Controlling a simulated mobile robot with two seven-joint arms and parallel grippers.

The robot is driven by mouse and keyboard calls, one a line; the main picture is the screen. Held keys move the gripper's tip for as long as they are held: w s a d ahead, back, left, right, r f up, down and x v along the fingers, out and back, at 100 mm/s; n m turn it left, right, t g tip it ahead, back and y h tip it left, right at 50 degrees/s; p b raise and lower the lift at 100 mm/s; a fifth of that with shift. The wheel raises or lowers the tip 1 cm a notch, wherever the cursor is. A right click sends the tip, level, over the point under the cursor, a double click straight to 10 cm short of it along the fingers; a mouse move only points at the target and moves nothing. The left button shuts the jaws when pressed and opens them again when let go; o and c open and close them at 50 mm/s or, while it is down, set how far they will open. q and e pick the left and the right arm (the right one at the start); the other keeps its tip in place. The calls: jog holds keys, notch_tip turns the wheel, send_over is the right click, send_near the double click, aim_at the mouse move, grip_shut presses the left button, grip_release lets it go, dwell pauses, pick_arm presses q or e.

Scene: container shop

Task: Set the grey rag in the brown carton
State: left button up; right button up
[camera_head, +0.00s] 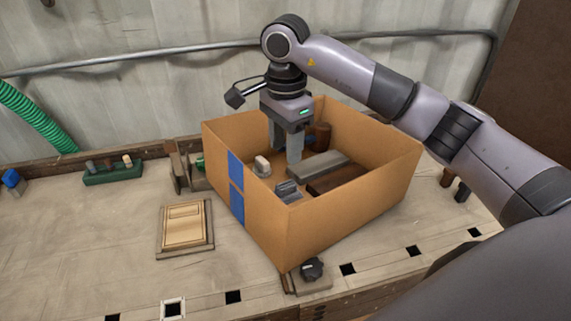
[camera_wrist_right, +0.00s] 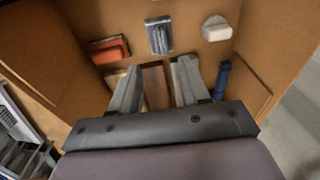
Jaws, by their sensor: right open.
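The brown carton (camera_head: 330,230) stands open on the workbench, with blue tape on its left corner. My right gripper (camera_head: 286,157) points down inside the carton, its fingers apart with nothing seen between them. A small grey folded-looking piece (camera_head: 287,190), perhaps the grey rag, lies in the carton near its front left wall. In the right wrist view a grey ribbed piece (camera_wrist_right: 159,35), likely the same one, lies beyond the open fingertips, apart from them. I cannot tell for certain that it is cloth. My left gripper is out of view.
The carton also holds a white block (camera_head: 262,165), a grey slab (camera_head: 318,165), a dark brown board (camera_head: 337,179) and a red item (camera_wrist_right: 108,50). Its walls surround my fingers. A wooden tray (camera_head: 184,227) and a black knob (camera_head: 312,269) sit outside.

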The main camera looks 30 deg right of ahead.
notch_tip(320, 180, up, 5)
jog(key=shift+r, duration=0.1)
dwell(0.7)
